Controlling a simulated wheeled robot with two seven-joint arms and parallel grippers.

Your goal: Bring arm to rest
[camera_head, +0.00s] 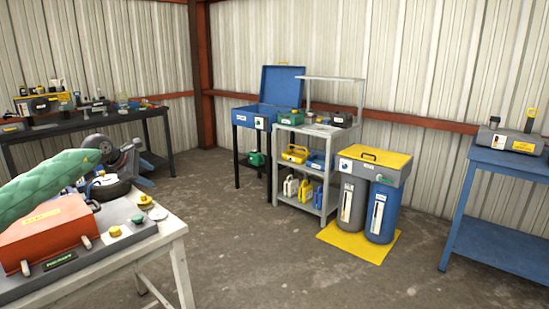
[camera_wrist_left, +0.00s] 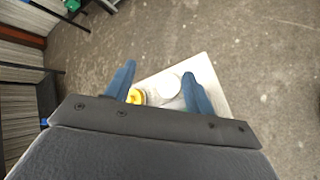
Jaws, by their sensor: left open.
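My left gripper (camera_head: 142,176) is above the far corner of the white table (camera_head: 176,238) in the head view. Its dark and light arm links show just behind the table's far edge. In the left wrist view its two blue fingers (camera_wrist_left: 158,72) are spread apart with nothing held between them. Below them lie a yellow-topped knob (camera_wrist_left: 135,96) and a pale round disc (camera_wrist_left: 168,86) on the table corner. The fingers look apart from both. My right gripper is not in view.
On the white table are a red-orange case (camera_head: 48,232), a green quilted bundle (camera_head: 45,182) and a grey unit with knobs (camera_head: 115,216). A dark bench (camera_head: 85,122), a grey shelf (camera_head: 318,132), blue-grey cylinders (camera_head: 382,212) and a blue table (camera_head: 508,170) stand beyond. The floor between is clear.

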